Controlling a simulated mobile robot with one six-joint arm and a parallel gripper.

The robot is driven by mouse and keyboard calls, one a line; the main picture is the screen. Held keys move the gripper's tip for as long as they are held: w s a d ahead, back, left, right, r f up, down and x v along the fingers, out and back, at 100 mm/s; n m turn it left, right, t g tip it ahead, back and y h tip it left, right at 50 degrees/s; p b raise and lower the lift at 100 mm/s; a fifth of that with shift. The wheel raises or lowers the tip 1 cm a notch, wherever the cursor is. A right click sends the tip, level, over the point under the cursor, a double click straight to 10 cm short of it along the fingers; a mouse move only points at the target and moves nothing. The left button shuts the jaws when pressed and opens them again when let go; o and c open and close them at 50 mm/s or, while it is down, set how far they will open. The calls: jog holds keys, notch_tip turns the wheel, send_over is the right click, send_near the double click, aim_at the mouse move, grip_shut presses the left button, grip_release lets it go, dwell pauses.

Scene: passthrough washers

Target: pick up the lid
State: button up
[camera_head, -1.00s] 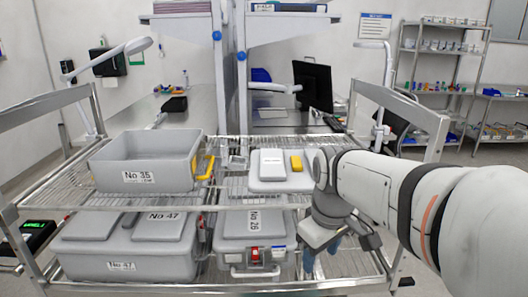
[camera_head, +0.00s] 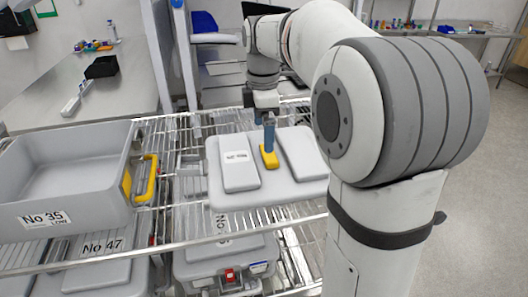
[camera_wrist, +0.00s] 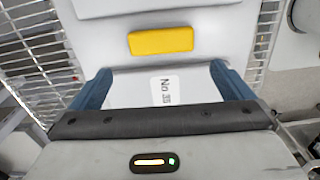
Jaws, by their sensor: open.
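The lid (camera_head: 275,186) is a flat light grey plate with two raised panels and a yellow handle (camera_head: 269,156) in the middle. It lies on the top wire shelf, to the right of the grey No 35 bin (camera_head: 75,180). My gripper (camera_head: 268,137) points down over the lid, with its blue fingers at the yellow handle in the head view. In the wrist view, my gripper (camera_wrist: 162,88) is open and empty. The yellow handle (camera_wrist: 161,40) lies ahead of the fingers, not between them; a No 35 label (camera_wrist: 166,90) shows between them. Contact cannot be told.
The No 35 bin is open and empty, with a yellow side handle (camera_head: 146,180). Closed grey boxes, one marked No 47 (camera_head: 105,265), stand on the lower shelf. A metal bench (camera_head: 90,85) lies behind. A black monitor partly shows behind my arm.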

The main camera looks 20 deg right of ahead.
aim_at(263, 153)
notch_tip(263, 153, down, 6)
jog(key=shift+s+a+f, duration=0.1)
jog(key=shift+a, duration=0.05)
jog(key=shift+c, duration=0.3)
jog(key=c, duration=1.4)
